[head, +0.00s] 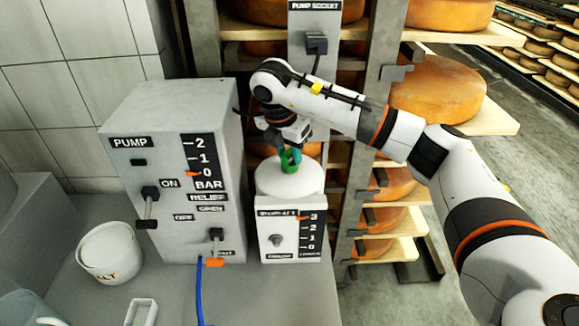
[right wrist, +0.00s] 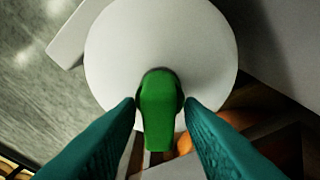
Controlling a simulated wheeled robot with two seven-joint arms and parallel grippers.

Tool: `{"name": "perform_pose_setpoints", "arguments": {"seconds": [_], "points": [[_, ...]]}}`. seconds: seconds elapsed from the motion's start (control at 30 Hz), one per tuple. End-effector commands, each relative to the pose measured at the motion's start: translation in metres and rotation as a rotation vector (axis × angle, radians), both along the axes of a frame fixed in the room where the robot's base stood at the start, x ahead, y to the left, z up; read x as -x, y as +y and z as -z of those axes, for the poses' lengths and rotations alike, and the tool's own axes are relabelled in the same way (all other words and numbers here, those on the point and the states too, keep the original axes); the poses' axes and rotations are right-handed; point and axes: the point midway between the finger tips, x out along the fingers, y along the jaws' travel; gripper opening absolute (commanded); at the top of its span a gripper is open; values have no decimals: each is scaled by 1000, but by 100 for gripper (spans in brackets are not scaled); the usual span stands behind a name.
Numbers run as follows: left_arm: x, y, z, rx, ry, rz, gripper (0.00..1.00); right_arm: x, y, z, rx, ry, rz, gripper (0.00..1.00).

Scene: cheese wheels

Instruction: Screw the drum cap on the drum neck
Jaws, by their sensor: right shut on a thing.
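The green drum cap (head: 290,161) is held between the teal fingers of my right gripper (head: 288,152), over the white round drum top (head: 288,183). In the right wrist view the cap (right wrist: 158,105) sits between the two fingertips (right wrist: 160,106), in front of the white disc of the drum top (right wrist: 185,40). The drum neck is hidden under the cap and fingers, so I cannot tell whether the cap is seated on it. My left gripper is out of view.
A grey pump box (head: 172,170) with levers stands just left of the drum. A small dial panel (head: 290,232) is in front of it. A white tub (head: 110,252) and a blue hose (head: 199,292) are at the left. Shelves of cheese wheels (head: 438,88) stand behind.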

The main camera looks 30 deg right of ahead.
Motion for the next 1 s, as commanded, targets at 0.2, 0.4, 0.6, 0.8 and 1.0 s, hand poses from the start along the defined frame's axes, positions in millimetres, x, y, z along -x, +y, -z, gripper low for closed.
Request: {"name": "perform_pose_setpoints", "arguments": {"seconds": [0.2,0.4,0.6,0.8,1.0], "points": [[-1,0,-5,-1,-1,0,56,0,0,1,4,12,174,40],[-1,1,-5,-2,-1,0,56,0,0,1,4,10,172,50],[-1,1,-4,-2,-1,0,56,-1,1,-2,4,8,171,50],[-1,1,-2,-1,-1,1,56,1,8,-30,2,5,169,50],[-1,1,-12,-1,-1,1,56,3,18,-77,5,4,170,50]]}}
